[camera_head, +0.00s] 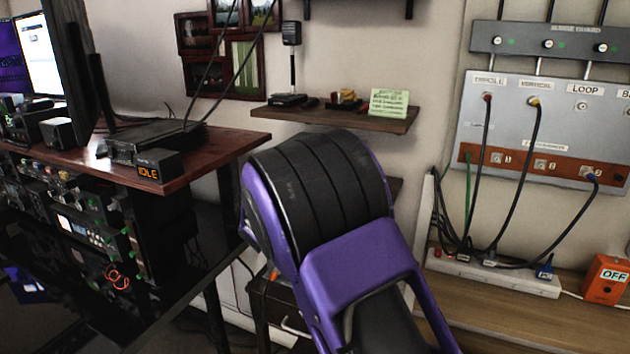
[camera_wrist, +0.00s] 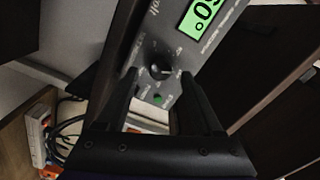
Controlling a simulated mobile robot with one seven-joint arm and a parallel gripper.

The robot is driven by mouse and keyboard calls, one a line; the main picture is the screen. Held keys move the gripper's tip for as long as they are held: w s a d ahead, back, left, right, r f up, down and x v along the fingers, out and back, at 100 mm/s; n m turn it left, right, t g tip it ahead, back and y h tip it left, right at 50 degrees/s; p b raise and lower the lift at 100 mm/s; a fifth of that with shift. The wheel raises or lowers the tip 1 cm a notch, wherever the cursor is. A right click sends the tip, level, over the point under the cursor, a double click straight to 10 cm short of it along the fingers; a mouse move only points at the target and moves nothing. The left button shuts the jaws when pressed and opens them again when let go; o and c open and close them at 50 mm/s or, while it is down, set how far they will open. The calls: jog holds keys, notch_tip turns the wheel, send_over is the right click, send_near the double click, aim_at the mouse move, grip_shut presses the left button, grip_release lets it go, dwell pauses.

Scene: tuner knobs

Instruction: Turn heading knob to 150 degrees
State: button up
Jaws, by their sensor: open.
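In the wrist view a dark round knob (camera_wrist: 160,69) sits on a grey panel (camera_wrist: 168,35), below a green display (camera_wrist: 201,14) with dark digits. The display is tilted and cut off by the top edge, so its full reading cannot be told. No label naming the knob is readable. My gripper (camera_wrist: 158,76) is open, with one black finger on each side of the knob in the picture. I cannot tell whether the fingers are level with the knob or short of it. In the head view my purple arm hides the gripper and knob.
A green button (camera_wrist: 159,100) sits below the knob. In the head view a wooden desk (camera_head: 215,150) with a box reading IDLE (camera_head: 158,167) stands left of my arm. A shelf (camera_head: 340,119) and a grey cable panel (camera_head: 550,120) are on the wall.

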jog(key=v, duration=1.6)
jog(key=shift+r, duration=0.1)
